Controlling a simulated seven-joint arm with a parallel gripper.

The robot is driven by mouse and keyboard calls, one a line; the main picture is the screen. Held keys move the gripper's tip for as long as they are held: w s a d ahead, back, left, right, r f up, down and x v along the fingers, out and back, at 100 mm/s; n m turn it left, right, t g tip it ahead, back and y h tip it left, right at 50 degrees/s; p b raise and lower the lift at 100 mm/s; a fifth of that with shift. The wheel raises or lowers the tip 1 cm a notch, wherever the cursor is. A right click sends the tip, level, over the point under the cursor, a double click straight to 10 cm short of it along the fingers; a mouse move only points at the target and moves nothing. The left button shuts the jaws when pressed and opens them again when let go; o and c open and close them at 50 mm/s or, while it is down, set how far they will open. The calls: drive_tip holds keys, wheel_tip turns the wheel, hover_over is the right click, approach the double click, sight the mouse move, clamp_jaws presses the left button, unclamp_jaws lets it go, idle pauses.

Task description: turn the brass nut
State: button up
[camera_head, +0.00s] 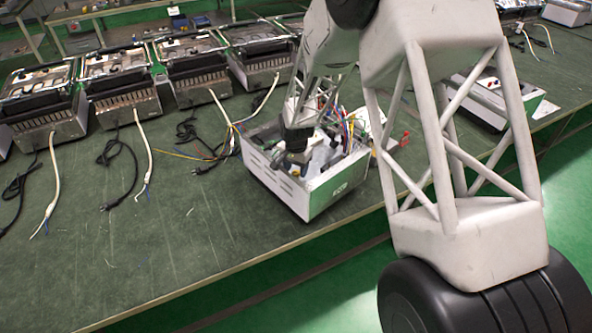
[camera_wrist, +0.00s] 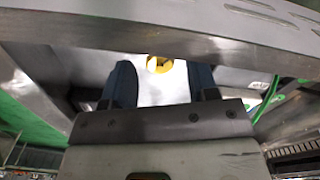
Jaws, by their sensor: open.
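The brass nut (camera_wrist: 159,64) shows in the wrist view as a yellow ring with a dark middle, set against a bright surface inside the housing. My gripper (camera_wrist: 165,84) is open, with its two dark fingers apart. The nut appears beyond the gap between the fingertips, and the fingers do not grip it. In the head view, my gripper (camera_head: 297,157) reaches down into the open white housing (camera_head: 318,196) on the bench.
Housing walls (camera_wrist: 230,38) surround my gripper closely in the wrist view. A green wire (camera_wrist: 266,98) runs at the right. In the head view, coloured wires (camera_head: 352,132) crowd the housing. Several finished-looking units (camera_head: 120,88) line the back. The bench (camera_head: 190,235) front left is clear.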

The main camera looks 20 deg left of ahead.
drive_tip(key=shift+f, duration=0.45)
drive_tip(key=c, duration=0.9)
